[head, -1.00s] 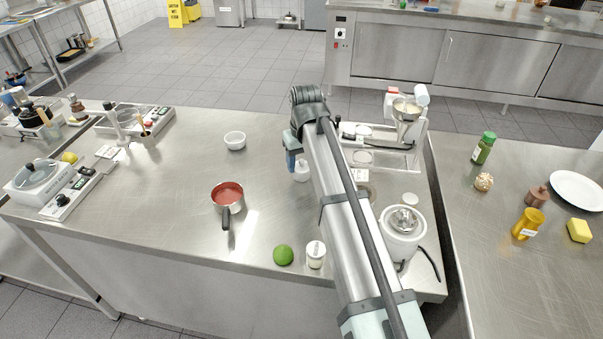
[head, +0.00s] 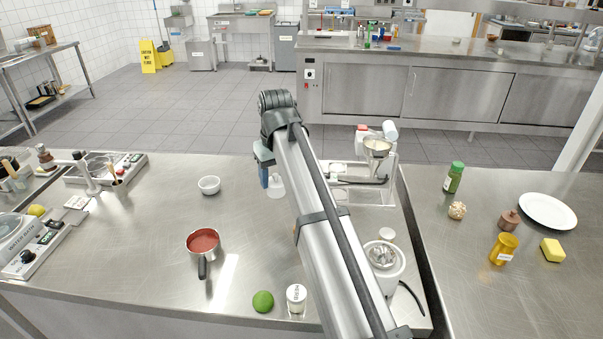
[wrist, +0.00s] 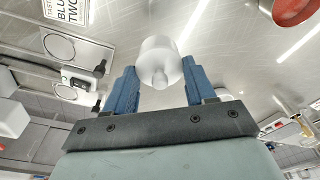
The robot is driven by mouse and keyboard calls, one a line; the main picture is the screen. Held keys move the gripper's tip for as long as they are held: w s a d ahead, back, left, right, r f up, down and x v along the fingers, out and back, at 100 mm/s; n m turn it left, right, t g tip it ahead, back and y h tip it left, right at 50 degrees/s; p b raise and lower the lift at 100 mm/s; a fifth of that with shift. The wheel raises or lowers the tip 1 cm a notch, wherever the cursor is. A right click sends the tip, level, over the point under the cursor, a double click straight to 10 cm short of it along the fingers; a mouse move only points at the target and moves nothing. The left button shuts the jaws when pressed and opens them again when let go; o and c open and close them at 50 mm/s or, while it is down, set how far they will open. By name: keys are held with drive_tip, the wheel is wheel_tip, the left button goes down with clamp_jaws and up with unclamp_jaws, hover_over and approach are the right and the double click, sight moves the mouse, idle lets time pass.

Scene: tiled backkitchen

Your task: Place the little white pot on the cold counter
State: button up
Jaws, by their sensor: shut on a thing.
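The little white pot (wrist: 160,60) is rounded, with a small knob facing the wrist camera. In the wrist view it sits between the two blue fingers of my gripper (wrist: 160,78), which are shut on it. In the head view my gripper (head: 268,178) is over the steel worktop, and the pot (head: 276,191) shows just below it, partly hidden by my arm. It appears raised, but its exact height is hard to tell. A steel counter with doors and a small control panel (head: 460,97) stands across the aisle at the back, probably the cold counter.
A white bowl (head: 209,185), a red-filled saucepan (head: 203,245), a lime (head: 263,301) and a labelled white jar (head: 296,297) stand on the worktop. A funnel-topped appliance (head: 377,147) is right of my gripper. The tiled aisle floor (head: 200,105) is clear.

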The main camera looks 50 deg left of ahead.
drive_tip(key=shift+w+r, duration=0.1)
drive_tip(key=shift+r, duration=0.35)
